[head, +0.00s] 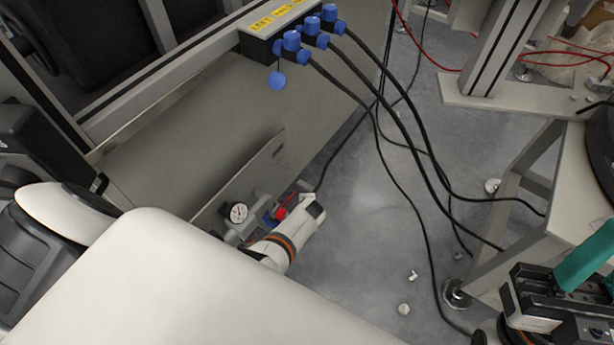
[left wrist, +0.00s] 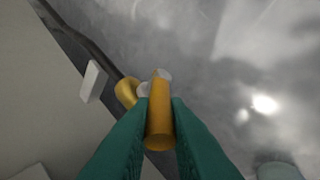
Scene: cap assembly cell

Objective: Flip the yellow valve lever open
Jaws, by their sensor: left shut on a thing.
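In the left wrist view the yellow valve lever (left wrist: 158,128) stands between the two teal fingers of my left gripper (left wrist: 160,108). The fingers are shut on it, one on each side. A second yellow part (left wrist: 127,92) curves away just left of the lever's far end, with pale metal beside it. In the head view my left arm reaches down beside the low panel; its fingers and the lever are hidden there. My right gripper (head: 572,278) is at the lower right, with one teal finger clearly showing. Its opening cannot be made out.
A pressure gauge (head: 238,212) stands by the grey panel (head: 262,165), with a red and blue fitting (head: 281,208) to its right. Black cables (head: 410,120) run from blue connectors (head: 291,42) down across the floor. A metal frame (head: 520,190) stands at the right.

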